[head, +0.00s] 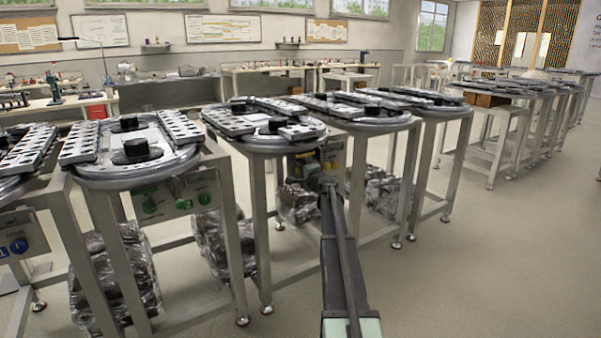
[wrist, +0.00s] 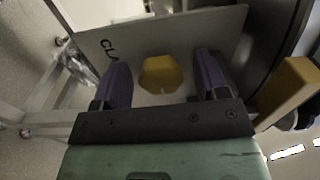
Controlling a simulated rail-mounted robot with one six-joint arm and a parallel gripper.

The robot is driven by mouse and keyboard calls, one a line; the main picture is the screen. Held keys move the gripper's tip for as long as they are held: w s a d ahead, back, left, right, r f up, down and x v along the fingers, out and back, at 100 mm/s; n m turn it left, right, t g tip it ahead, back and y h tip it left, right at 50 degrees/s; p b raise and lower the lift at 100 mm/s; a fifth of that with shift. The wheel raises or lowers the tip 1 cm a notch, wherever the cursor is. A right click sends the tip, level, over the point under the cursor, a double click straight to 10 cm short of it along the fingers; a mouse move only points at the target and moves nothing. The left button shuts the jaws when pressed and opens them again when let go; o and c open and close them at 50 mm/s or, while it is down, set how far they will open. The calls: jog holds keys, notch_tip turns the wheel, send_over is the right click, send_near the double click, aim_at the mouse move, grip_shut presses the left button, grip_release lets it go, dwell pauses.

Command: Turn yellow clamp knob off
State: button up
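The yellow clamp knob (wrist: 161,74) sits on a light grey panel (wrist: 215,32) in the wrist view, with part of a word starting "CL" beside it. My gripper (wrist: 165,77) is open, with one purple-grey finger on each side of the knob. A gap shows between the knob and each finger, so neither finger appears to touch it. In the head view my gripper (head: 328,180) is at the front of a ring-track table, and it and the arm hide most of the panel. I cannot tell the knob's setting.
A yellow block (wrist: 287,88) stands close to the right of my gripper in the wrist view. Ring-track tables (head: 135,150) with metal legs stand in a row. Plastic-wrapped bundles (head: 382,190) lie beneath them. The floor (head: 470,265) at the right is clear.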

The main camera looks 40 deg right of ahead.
jog(key=s+a, duration=0.1)
jog(key=s, duration=0.9)
jog(key=shift+s, duration=0.4)
jog(key=s+a+f+n+g+y, duration=0.2)
jog(key=s+a+f+n+g, duration=0.2)
jog(key=a, duration=0.5)
jog(key=s+a+f+n+g+y, duration=0.25)
jog(key=s+a+f+n, duration=0.2)
jog(key=a, duration=0.45)
jog(key=s+a+f+n+g+y, duration=0.1)
jog(key=s+a+f+n+g, duration=0.3)
jog(key=a, duration=0.5)
jog(key=s+a+f+n+g+h, duration=0.2)
jog(key=s+a+n+g, duration=0.15)
jog(key=s+a, duration=0.65)
jog(key=s+a+f+n+g+h, duration=0.2)
jog(key=s+a+f+n+g, duration=0.3)
jog(key=a, duration=0.9)
notch_tip(320, 180, up, 35)
jog(key=m+t+p, duration=0.1)
jog(key=m+p, duration=0.1)
jog(key=p, duration=3)
jog(key=shift+s+d, duration=0.25)
jog(key=shift+s, duration=0.2)
